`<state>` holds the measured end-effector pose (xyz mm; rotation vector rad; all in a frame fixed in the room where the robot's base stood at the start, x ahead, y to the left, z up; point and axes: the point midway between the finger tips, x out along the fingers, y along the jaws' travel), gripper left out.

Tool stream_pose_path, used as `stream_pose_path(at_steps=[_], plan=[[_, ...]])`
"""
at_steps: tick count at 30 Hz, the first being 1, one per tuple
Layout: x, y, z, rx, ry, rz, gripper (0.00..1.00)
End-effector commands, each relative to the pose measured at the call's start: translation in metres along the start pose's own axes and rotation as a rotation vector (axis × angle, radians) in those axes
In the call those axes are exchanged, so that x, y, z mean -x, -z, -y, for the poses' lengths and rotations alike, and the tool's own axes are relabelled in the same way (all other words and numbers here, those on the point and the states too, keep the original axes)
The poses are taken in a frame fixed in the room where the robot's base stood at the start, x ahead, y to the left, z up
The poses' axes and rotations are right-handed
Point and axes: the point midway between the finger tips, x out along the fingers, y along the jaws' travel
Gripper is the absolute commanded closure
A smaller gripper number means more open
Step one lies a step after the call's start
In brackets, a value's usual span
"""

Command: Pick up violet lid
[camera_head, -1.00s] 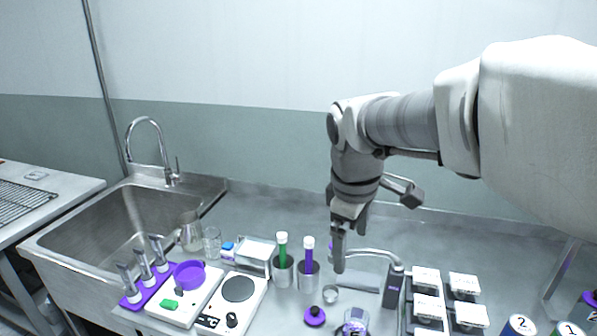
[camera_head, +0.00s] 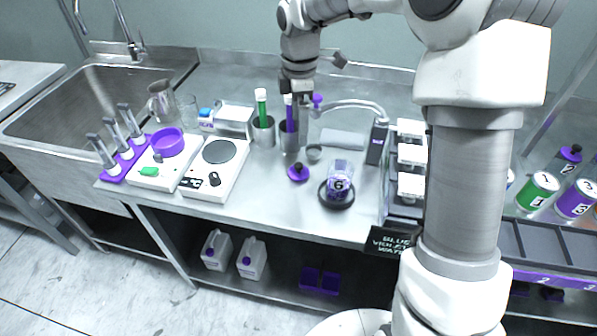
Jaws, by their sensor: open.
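The violet lid (camera_head: 298,173) is a small round disc with a dark knob on top. It lies flat on the steel counter, left of a jar labelled 6 (camera_head: 340,183) with violet contents, which stands on a dark round base. My gripper (camera_head: 295,143) points down just behind and above the lid, open and apart from it. It partly covers the metal cup that holds a violet-bodied tube (camera_head: 288,112). The gap between the fingers is hard to see.
A hotplate (camera_head: 213,168) and a violet dish (camera_head: 168,141) are further left. A curved spout on a dark stand (camera_head: 377,142) and white stacked boxes (camera_head: 410,155) are right. The counter's front strip is clear.

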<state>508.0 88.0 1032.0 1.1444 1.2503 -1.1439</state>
Motion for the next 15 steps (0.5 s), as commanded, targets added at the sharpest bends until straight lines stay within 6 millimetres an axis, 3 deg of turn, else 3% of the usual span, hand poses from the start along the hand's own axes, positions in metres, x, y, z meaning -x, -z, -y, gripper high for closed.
stream_pose_path(at_steps=[1, 6, 10, 15], plan=[[-0.015, 0.000, 0.001, 0.001, 0.005, 0.000, 0.00], [-0.052, 0.000, 0.001, 0.000, 0.004, 0.000, 0.00], [-0.073, 0.000, 0.001, -0.001, 0.003, 0.001, 0.00], [-0.084, 0.000, 0.001, -0.001, 0.000, 0.001, 0.00]])
